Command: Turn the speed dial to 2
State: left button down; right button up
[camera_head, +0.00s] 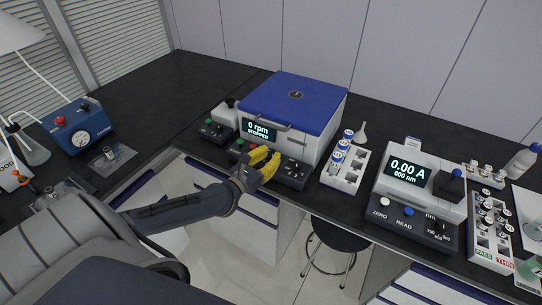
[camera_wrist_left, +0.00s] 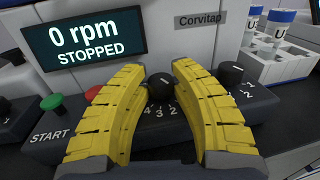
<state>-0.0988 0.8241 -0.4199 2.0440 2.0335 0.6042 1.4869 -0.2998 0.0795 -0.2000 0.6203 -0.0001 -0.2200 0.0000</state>
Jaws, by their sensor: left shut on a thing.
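A centrifuge with a blue lid (camera_head: 297,98) stands on the dark bench, and its display (camera_wrist_left: 83,40) reads 0 rpm, STOPPED. Its front panel carries a black dial (camera_wrist_left: 160,88) with numbers 4, 3, 2 partly visible below it. A second black dial (camera_wrist_left: 231,76) sits to its right. Which one is labelled speed is hidden. My left gripper (camera_head: 264,160), with yellow fingers, is at the panel. In the left wrist view the fingers are shut on the first dial, one on each side. The dial's exact pointer setting is unclear.
A green START button (camera_wrist_left: 51,102) and a red button (camera_wrist_left: 93,92), partly covered by a finger, lie left of the gripped dial. A white tube rack (camera_head: 341,172) and a photometer reading 0.00 A (camera_head: 408,170) stand to the right. A stool (camera_head: 337,238) is below.

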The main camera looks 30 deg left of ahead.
pick_arm(q)
jog(key=shift+a+m+h, duration=0.1)
jog(key=shift+m+h, duration=0.6)
jog(key=shift+h, duration=0.3)
jog(key=shift+w+m+g+h, duration=0.1)
jog(key=shift+m+g+h, duration=0.35)
jog(key=shift+h, duration=0.45)
jog(key=c, duration=1.1)
grip_release()
jog(key=shift+v, duration=6)
